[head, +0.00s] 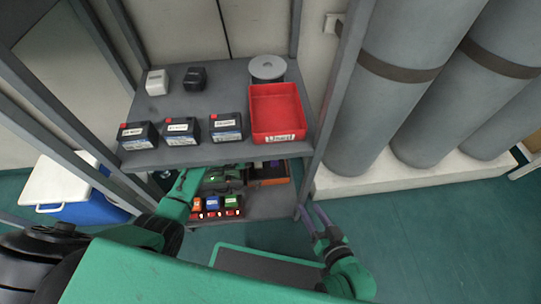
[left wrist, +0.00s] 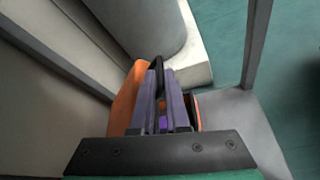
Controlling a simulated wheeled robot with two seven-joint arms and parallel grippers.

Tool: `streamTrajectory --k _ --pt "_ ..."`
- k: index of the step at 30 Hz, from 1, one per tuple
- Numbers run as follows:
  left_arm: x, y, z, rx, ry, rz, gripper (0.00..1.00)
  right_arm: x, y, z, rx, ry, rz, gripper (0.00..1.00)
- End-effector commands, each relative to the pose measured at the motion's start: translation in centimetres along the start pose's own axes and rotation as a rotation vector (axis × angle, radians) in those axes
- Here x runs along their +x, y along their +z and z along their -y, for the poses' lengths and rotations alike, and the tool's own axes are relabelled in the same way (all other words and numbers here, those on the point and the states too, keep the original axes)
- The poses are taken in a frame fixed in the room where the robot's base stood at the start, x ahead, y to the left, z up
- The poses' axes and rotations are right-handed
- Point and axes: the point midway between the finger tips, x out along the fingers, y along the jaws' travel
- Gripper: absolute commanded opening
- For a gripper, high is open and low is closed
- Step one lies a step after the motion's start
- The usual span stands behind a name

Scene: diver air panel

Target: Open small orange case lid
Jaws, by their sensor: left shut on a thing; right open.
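An orange edge (left wrist: 197,108) with a dark inside shows on the right. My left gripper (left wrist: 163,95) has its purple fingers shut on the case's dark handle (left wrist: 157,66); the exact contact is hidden. My right gripper (head: 316,217) is open and empty, in front of the shelf's right post.
The upper shelf (head: 215,85) holds labelled batteries (head: 181,131) and a red bin (head: 277,112) above my left arm. Small orange, blue and green boxes (head: 213,203) stand on the lower shelf. Grey cylinders (head: 390,75) are at right; a blue cooler (head: 85,212) is at left.

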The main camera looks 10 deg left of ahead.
Motion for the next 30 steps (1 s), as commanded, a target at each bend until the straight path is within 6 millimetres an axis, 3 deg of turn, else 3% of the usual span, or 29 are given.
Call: streamTrajectory --k 17,18,19,30 --pt "-0.16 -0.09 -0.24 -0.008 0.001 -0.005 0.00 -0.08 -0.14 -0.13 -0.002 0.003 0.004 0.50" --pt "-0.16 -0.09 -0.23 -0.008 0.000 -0.005 0.28 -0.08 -0.15 -0.13 -0.002 0.003 0.004 0.50" --pt "-0.16 -0.09 -0.22 -0.008 0.000 -0.005 0.40 -0.08 -0.15 -0.13 -0.002 0.003 0.004 0.50" --pt "-0.62 0.14 -0.22 -0.009 -0.002 -0.003 0.41 -0.24 -0.46 0.04 -0.003 0.002 0.005 0.50"
